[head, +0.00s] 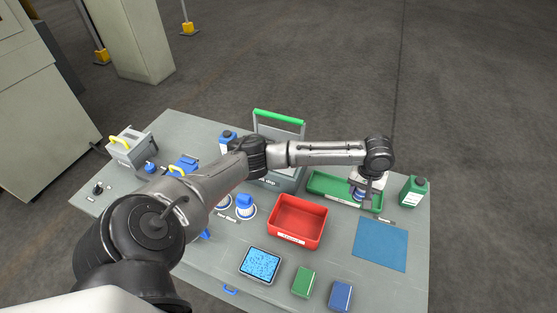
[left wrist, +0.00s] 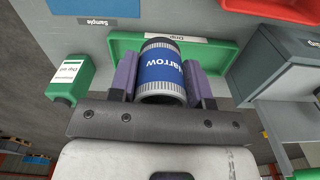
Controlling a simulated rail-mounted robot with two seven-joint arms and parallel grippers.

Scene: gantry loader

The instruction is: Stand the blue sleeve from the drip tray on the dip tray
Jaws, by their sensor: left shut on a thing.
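My left gripper (head: 361,191) is shut on the blue sleeve (left wrist: 161,68), a short cylinder with a blue band with white lettering and pale, dark-edged ends. In the left wrist view the purple fingers clasp it from both sides. The sleeve is at the right part of a long green tray (head: 325,185), which also shows in the left wrist view (left wrist: 122,42). I cannot tell whether the sleeve touches the tray floor. In the head view my gripper and wrist hide much of the sleeve. My right gripper is not seen.
A green bottle (head: 414,191) stands close right of the green tray. A red bin (head: 297,222), a blue mat (head: 380,244) and a grey, green-handled carrier (head: 278,122) are nearby. A tray with blue contents (head: 243,262) and green and blue boxes (head: 303,281) lie in front.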

